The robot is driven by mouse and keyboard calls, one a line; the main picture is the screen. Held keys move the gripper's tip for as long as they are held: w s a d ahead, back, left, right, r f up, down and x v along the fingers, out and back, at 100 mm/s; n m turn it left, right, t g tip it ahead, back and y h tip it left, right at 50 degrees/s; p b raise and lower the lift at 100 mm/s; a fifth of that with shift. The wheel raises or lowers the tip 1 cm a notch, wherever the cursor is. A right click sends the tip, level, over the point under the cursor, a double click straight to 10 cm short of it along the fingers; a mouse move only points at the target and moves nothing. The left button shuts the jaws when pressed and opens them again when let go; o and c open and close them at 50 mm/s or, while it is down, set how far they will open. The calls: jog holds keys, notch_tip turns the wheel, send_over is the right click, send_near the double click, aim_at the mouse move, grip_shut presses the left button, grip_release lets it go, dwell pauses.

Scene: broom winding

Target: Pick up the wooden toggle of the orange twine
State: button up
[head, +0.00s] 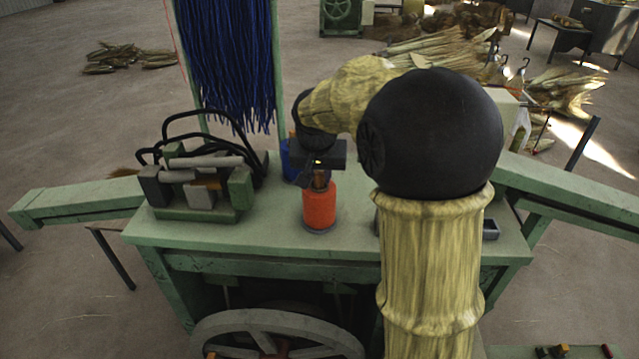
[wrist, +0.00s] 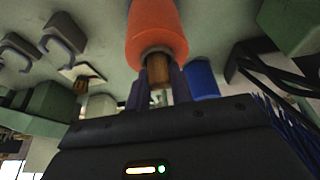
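The orange twine (head: 319,208) is a wound spool standing upright on the green bench, and it also shows at the top of the wrist view (wrist: 157,30). Its brown wooden toggle (wrist: 158,97) sticks out of the spool's top end and shows small in the head view (head: 319,180). My gripper (wrist: 159,82) points down over the spool. Its two dark fingers stand apart on either side of the toggle. They look open around it; firm contact is not visible. In the head view my gripper's body hides part of the toggle.
A blue spool (head: 290,160) stands close behind the orange one. A green device with black handles (head: 198,185) is left on the bench (head: 275,240). Blue strands (head: 228,60) hang from a green frame behind.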

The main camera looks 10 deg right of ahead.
aim_at(319, 172)
grip_shut()
jog(key=shift+r, duration=0.1)
notch_tip(319, 172, up, 10)
jog(key=b, duration=0.2)
jog(key=shift+b, duration=0.3)
dwell(0.4)
